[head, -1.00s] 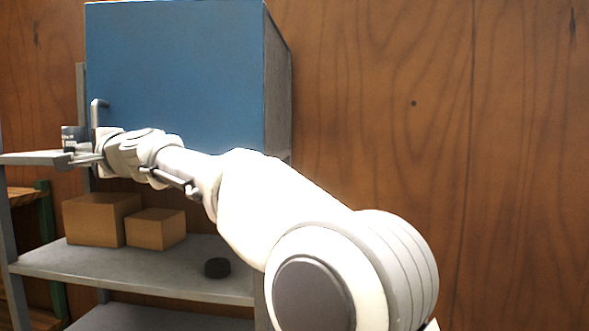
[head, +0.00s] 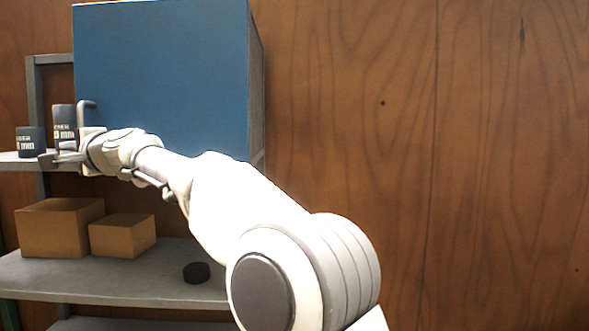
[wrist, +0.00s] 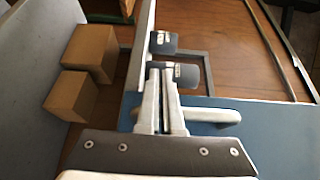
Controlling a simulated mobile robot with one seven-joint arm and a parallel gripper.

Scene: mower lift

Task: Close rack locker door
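The locker is a blue box on the rack, and its broad blue door (head: 160,80) faces me in the head view. I cannot tell if the door is fully flush. Its grey bar handle (head: 86,104) is at the door's left edge, its lower part hidden by my gripper (head: 52,159). In the wrist view the blue face (wrist: 270,130) is at lower right. The handle (wrist: 215,116) is just right of my gripper (wrist: 160,70). The two fingers lie close together with nothing seen between them. I cannot tell whether they touch the handle.
Dark labelled cans (head: 30,140) stand on the shelf level just beyond my fingertips. Two cardboard boxes (head: 60,228) and a black puck (head: 196,272) are on the shelf below (head: 130,280). A bare wooden wall (head: 420,150) is at right.

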